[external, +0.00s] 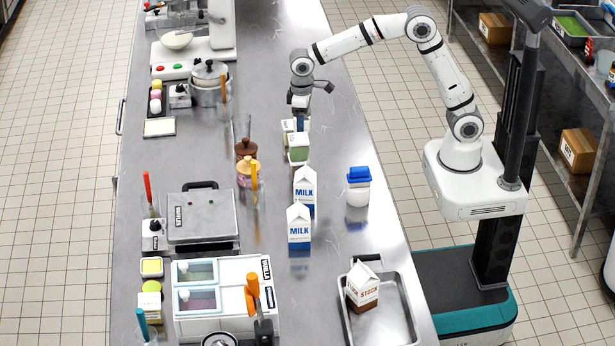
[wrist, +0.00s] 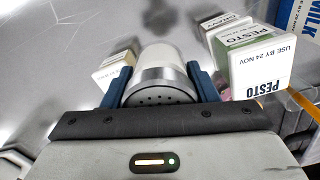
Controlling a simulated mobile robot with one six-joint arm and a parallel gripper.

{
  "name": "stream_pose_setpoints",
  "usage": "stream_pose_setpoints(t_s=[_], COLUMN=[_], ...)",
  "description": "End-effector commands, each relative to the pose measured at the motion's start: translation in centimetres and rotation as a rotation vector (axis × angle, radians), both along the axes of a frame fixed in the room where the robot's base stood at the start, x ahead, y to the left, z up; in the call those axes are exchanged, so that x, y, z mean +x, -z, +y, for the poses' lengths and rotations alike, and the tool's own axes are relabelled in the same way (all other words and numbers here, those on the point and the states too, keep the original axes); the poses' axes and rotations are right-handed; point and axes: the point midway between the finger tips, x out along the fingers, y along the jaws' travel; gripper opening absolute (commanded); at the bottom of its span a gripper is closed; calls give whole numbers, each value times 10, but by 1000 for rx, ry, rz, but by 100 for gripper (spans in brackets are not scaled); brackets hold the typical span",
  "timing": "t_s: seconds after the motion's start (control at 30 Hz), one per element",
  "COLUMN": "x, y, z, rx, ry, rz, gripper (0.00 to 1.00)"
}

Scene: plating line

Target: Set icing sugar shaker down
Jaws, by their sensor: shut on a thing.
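The icing sugar shaker (wrist: 162,62) has a pale body and a silver lid with small holes. In the wrist view it sits between the two blue fingers of my gripper (wrist: 160,88), which is shut on it. In the external view my gripper (external: 301,123) is low over the counter, just behind a green and white pesto carton (external: 298,150). The shaker cannot be made out clearly there. I cannot tell whether its base touches the counter.
Pesto (wrist: 262,65) and gravy (wrist: 225,27) cartons stand close at the right in the wrist view; a small box (wrist: 115,66) is at the left. Milk cartons (external: 299,228), a blue-lidded tub (external: 358,187) and a tray (external: 405,300) stand nearer. Counter beyond my gripper (external: 285,60) is clear.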

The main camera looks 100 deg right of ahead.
Motion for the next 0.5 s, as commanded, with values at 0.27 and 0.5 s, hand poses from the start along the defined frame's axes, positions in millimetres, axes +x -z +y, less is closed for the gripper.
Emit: stream_pose_setpoints(t_s=[0.27,0.5], x=[50,88], y=[-1,-7], z=[11,40], rx=[0,0], ry=[-123,-225], rz=[2,-2], gripper=[26,26])
